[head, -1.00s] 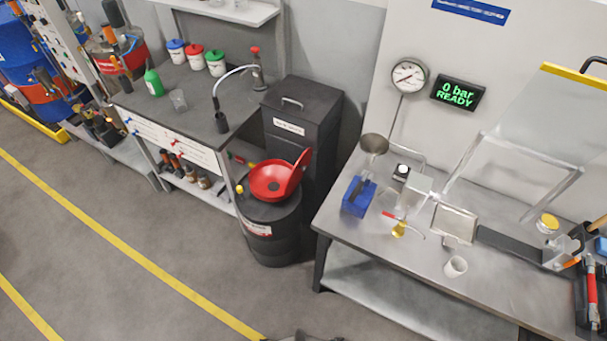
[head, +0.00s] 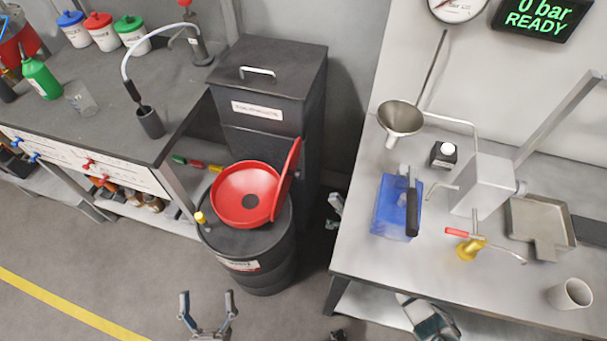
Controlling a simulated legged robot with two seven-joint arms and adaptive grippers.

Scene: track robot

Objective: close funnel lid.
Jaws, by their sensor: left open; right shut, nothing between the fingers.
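The red funnel (head: 236,190) sits on top of a dark drum (head: 262,263). Its red lid (head: 287,178) stands up at the funnel's right edge, tilted a little outward, so the bowl is uncovered. My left gripper (head: 207,300) is open and empty, in front of and below the drum, apart from the funnel. My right gripper (head: 336,212) seems to be the small grey part showing in the gap between the dark cabinet and the steel table, right of the lid and apart from it. It is shut and empty; the table hides part of that arm.
A dark cabinet (head: 265,80) stands directly behind the drum. The steel table (head: 350,255) at the right carries a blue box (head: 392,212), a metal funnel (head: 402,118) and a cup (head: 570,293). A workbench (head: 70,120) is at the left. The floor at lower left is clear.

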